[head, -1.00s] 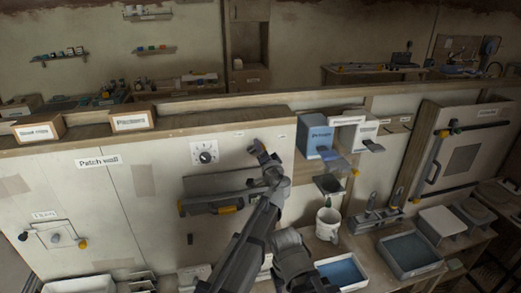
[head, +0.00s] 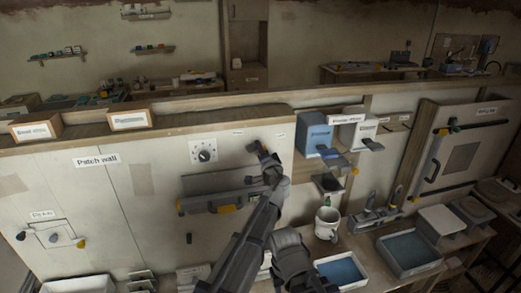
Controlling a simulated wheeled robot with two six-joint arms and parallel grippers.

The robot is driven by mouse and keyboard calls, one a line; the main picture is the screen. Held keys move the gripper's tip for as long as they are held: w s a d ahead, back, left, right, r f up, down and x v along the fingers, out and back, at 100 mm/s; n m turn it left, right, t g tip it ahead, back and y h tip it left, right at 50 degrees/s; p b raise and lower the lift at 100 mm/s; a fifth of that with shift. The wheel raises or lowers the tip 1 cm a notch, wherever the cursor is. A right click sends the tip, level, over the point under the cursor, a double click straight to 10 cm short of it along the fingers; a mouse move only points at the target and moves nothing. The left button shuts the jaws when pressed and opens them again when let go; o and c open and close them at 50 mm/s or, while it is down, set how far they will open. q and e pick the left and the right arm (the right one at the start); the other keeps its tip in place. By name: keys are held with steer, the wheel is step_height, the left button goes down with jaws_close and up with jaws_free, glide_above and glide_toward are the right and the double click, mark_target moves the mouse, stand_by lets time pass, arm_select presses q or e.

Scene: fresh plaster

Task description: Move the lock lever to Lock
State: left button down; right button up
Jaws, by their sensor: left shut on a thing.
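My left arm reaches up from the bottom middle of the head view to the patch wall. My left gripper (head: 261,149) is at the upper right of this wall panel, just below two small labels too small to read. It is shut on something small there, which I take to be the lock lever. The gripper hides most of it, so its exact angle cannot be told. One small label (head: 237,133) is up and left of the gripper, the other (head: 281,136) up and right. My right gripper cannot be made out.
A dial (head: 203,151) is on the wall left of the gripper. A long grey holder (head: 205,200) with yellow parts sits below it, partly behind my arm. Blue and white dispensers (head: 318,138), a mug (head: 327,222) and blue trays (head: 408,252) are to the right.

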arm_select(q)
steer(key=shift+d+f+m, duration=0.2)
steer(key=shift+f+m, duration=0.2)
steer(key=shift+m, duration=0.8)
steer(key=c, duration=0.6)
jaws_free()
steer(key=shift+c, duration=0.2)
